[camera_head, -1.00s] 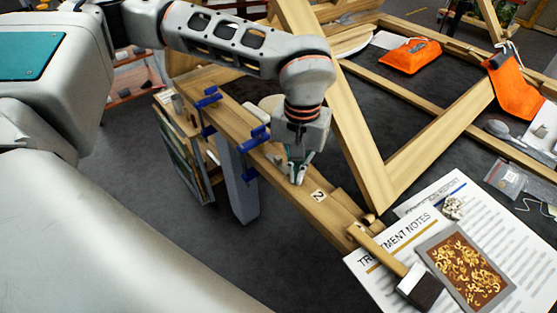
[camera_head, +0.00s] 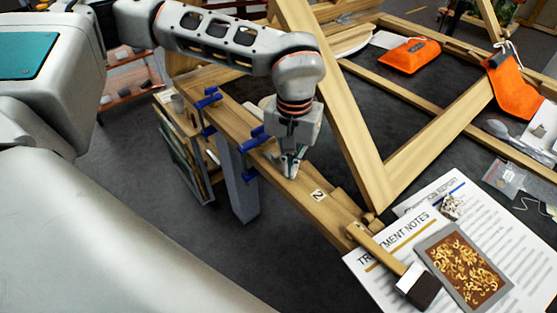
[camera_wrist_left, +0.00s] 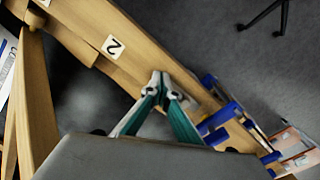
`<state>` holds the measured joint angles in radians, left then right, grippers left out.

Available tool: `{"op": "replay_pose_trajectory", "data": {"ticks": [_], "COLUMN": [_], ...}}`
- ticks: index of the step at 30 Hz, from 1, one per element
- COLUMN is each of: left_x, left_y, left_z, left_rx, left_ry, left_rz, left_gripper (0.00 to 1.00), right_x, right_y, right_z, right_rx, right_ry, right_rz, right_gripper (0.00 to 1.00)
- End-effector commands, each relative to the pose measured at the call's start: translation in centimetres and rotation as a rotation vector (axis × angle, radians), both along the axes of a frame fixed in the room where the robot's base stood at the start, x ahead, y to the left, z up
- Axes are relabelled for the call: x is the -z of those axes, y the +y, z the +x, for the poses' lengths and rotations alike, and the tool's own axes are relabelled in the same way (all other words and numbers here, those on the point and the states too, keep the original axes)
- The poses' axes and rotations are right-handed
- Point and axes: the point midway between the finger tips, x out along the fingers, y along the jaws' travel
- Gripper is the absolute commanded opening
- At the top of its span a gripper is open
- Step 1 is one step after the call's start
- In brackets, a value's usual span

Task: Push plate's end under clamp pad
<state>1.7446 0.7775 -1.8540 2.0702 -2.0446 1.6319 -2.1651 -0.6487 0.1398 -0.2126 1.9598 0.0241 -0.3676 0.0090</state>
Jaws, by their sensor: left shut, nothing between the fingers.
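My left gripper (camera_head: 290,172) is shut and empty. Its fingertips point down at the wooden beam, close to the right of the nearer blue clamp (camera_head: 252,138). In the left wrist view the closed fingertips (camera_wrist_left: 160,78) are over the beam, between the number 2 label (camera_wrist_left: 114,46) and the blue clamp (camera_wrist_left: 218,117). I cannot tell whether they touch the wood. Another blue clamp (camera_head: 207,98) sits further along the beam. I cannot make out a separate plate or the clamp pad; the gripper and clamp parts may hide them. My right gripper is not in view.
The beam (camera_head: 330,213) is part of a wooden frame with a slanting bar (camera_head: 345,120) right of my gripper. A brush (camera_head: 418,290), papers (camera_head: 365,285) and a gilt-flecked panel (camera_head: 465,268) lie at lower right. Orange bags (camera_head: 410,56) are further back.

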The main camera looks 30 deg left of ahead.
Motion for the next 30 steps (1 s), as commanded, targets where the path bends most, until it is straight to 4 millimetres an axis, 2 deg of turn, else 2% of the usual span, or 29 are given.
{"op": "replay_pose_trajectory", "data": {"ticks": [30], "left_x": [0.1], "left_y": [2.3], "left_z": [0.7], "left_rx": [-0.003], "left_ry": [0.002], "left_rz": [0.002], "left_gripper": [0.00], "right_x": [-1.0], "right_y": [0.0], "right_z": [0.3], "right_rx": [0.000], "right_ry": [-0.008], "right_rz": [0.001], "right_gripper": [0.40]}}
